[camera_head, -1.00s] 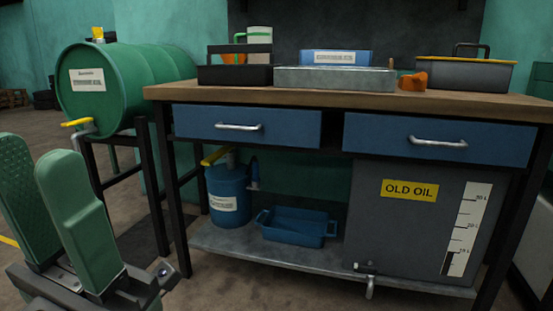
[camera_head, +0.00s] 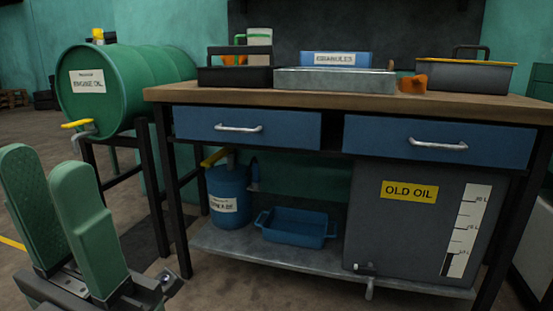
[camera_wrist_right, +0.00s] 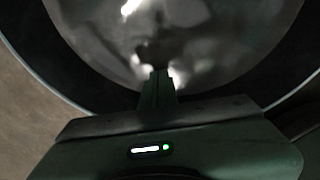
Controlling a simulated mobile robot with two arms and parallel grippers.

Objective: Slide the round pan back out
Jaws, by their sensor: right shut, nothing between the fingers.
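In the right wrist view a large round pan (camera_wrist_right: 215,40) fills the upper picture. It has a shiny grey inside with bright reflections and a dark curved rim. My right gripper (camera_wrist_right: 158,76) is shut and empty. Its fingers reach over the pan's near rim in the picture; I cannot tell whether they touch it. The pan's far side is out of frame, and the pan is not in the head view. My left gripper (camera_head: 46,168) is at the left of the head view, open and empty, its green fingers a little apart.
A workbench (camera_head: 400,100) with blue drawers stands ahead, trays on top. Its lower shelf (camera_head: 240,243) holds a blue can (camera_head: 228,190), a blue tray (camera_head: 292,228) and an OLD OIL tank (camera_head: 415,225). Brown floor is free in front.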

